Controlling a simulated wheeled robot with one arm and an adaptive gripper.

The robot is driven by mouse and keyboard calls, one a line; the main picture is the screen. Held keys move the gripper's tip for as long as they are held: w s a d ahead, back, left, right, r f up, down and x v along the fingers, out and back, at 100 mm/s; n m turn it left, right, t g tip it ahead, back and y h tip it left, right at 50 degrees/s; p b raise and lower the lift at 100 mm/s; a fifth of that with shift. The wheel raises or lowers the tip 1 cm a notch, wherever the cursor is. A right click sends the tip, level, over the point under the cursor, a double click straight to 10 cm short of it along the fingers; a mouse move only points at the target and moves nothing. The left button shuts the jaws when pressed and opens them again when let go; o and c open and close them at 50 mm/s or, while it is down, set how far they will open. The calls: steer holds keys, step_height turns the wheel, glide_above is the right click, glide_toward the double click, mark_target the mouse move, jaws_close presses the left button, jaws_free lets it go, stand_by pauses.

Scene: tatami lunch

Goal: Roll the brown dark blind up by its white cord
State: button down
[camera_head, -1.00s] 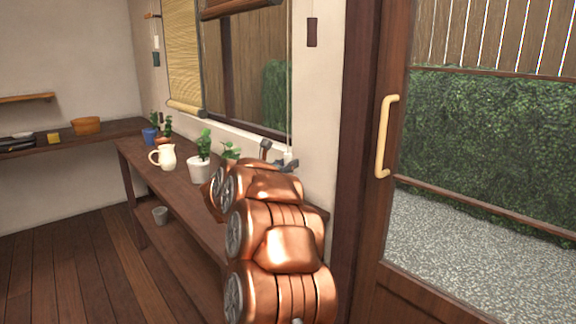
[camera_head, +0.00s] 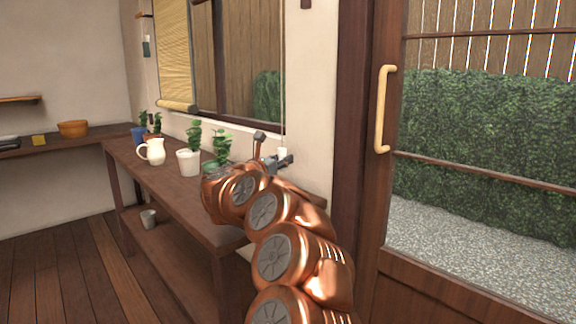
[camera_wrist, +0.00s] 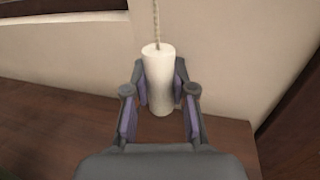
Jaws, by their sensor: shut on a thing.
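The white cord (camera_head: 283,105) hangs straight down beside the right edge of the window in the head view. Its white cylindrical pull (camera_wrist: 158,75) stands upright between the fingers of my gripper (camera_wrist: 160,92) in the wrist view, with the cord (camera_wrist: 155,22) rising from its top. My gripper is shut on this pull. In the head view my gripper (camera_head: 273,157) is just above the right end of the long wooden shelf, close to the wall, with the pull (camera_head: 282,152) at its tips. The brown dark blind is not in view now.
A long wooden shelf (camera_head: 180,200) runs below the window, holding potted plants (camera_head: 189,162) and a cream jug (camera_head: 151,151). A yellow blind (camera_head: 175,55) hangs at the left of the window. A glazed door with a handle (camera_head: 383,110) stands at right.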

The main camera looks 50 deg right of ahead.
steer(key=shift+w+a+f+b, duration=0.2)
steer(key=shift+w+f+b, duration=0.15)
steer(key=shift+f, duration=0.4)
steer(key=shift+s, duration=0.1)
steer(key=c, duration=1.2)
jaws_free()
steer(key=shift+o, duration=1.3)
steer(key=shift+s+d, duration=0.1)
steer(key=shift+s+d+r, duration=0.1)
steer(key=a, duration=1.2)
steer(key=shift+s, duration=0.35)
